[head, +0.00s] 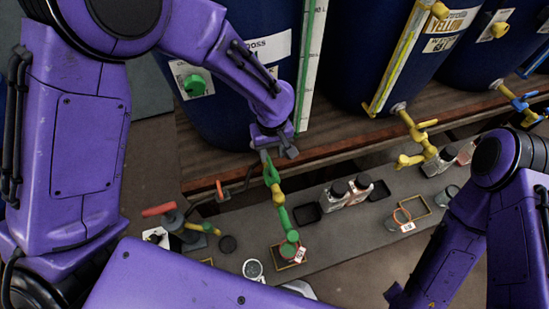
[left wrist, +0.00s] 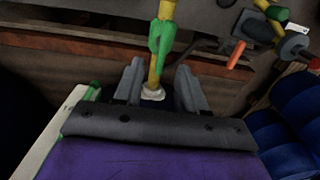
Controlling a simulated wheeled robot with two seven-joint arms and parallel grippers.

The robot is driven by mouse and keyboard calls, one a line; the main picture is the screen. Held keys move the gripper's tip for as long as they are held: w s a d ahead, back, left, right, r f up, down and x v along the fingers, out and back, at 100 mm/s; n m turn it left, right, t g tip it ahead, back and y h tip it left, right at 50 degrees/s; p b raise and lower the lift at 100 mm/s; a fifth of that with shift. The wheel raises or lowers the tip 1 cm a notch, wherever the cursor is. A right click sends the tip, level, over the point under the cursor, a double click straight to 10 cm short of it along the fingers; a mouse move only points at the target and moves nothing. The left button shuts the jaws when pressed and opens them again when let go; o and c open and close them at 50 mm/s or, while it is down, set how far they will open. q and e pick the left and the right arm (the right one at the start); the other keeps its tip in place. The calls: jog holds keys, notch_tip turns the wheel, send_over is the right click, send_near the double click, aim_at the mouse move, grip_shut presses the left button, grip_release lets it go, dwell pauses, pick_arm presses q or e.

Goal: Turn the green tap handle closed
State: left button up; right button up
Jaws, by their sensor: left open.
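The green tap handle (head: 271,173) sits on a yellow and green tap that sticks out from the front of a blue vat. In the head view, the green spout (head: 283,217) runs down from it. My left gripper (head: 274,152) is at the vat end of the tap. In the left wrist view, the open fingers (left wrist: 158,88) stand on either side of the yellow pipe (left wrist: 155,76), with gaps. The green handle (left wrist: 161,45) lies roughly along the pipe, just beyond the fingertips. My right arm shows at the right, but its gripper is out of view.
A wooden ledge (head: 340,146) carries the blue vats (head: 362,50). A grey bench (head: 335,232) below holds jars (head: 346,194) and a dish (head: 253,269). A red-handled device (head: 160,210) stands left of the tap. A yellow tap (head: 416,135) is to the right.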

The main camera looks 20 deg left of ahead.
aim_at(271, 165)
pick_arm(q)
jog(key=f, duration=0.2)
jog(key=s+f, duration=0.1)
jog(key=shift+a+f, duration=0.1)
jog(key=shift+f, duration=0.25)
jog(key=f, duration=0.2)
jog(key=w+f, duration=0.1)
jog(key=f, duration=0.1)
jog(key=shift+f, duration=0.15)
jog(key=shift+s, duration=0.25)
jog(key=shift+w, duration=0.1)
grip_shut()
